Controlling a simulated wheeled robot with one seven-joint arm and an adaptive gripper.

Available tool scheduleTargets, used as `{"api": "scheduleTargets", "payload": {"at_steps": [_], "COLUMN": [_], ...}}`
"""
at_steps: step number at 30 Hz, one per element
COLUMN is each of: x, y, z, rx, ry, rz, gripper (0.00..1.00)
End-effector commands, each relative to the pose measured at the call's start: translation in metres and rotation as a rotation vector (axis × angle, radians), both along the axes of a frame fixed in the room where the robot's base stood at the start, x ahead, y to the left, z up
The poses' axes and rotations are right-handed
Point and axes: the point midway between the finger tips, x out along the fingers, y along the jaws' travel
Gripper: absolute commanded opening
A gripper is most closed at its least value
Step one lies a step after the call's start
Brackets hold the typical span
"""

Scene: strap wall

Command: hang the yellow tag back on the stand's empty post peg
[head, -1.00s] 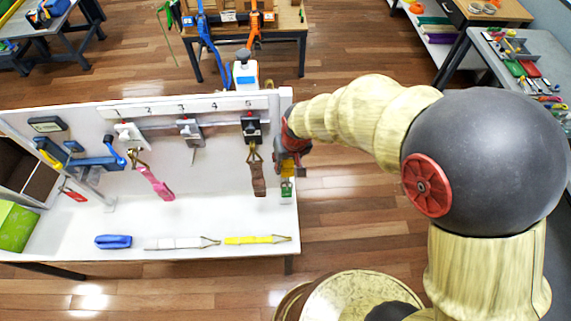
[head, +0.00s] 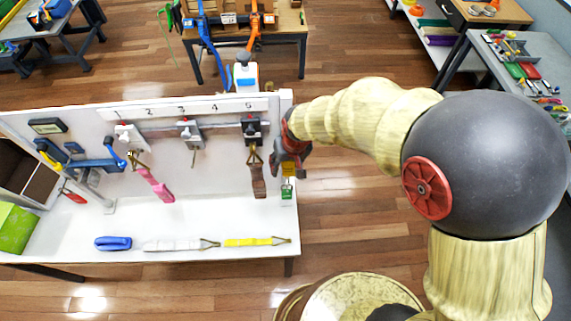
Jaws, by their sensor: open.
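My gripper (head: 289,165) is at the right end of the white panel, with its red and dark body pointing down and its fingers apart. A small yellow piece (head: 288,169), which looks like the yellow tag, shows between or just behind the fingers. A small green piece (head: 287,193) shows below it. I cannot tell whether the yellow piece touches the fingers or hangs on a peg. The stand's post and its empty peg are hidden or too small to make out.
The white panel (head: 80,148) carries numbered holders, with a pink strap (head: 158,187) and a brown strap (head: 257,180) hanging. On the bench shelf (head: 180,220) lie a blue roll (head: 113,243), a white strap (head: 175,244) and a yellow strap (head: 250,241). Open floor lies right of the bench.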

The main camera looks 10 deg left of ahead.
Motion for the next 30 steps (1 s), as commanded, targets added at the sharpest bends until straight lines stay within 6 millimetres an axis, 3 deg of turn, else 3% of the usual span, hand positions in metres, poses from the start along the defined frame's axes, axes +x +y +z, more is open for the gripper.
{"api": "scheduleTargets", "payload": {"at_steps": [14, 30], "x": [0.0, -0.014], "y": [0.0, -0.016], "z": [0.005, 0.097], "rx": [0.0, 0.001], "ry": [-0.001, -0.003], "rz": [0.0, 0.0], "gripper": [0.53, 0.53]}}
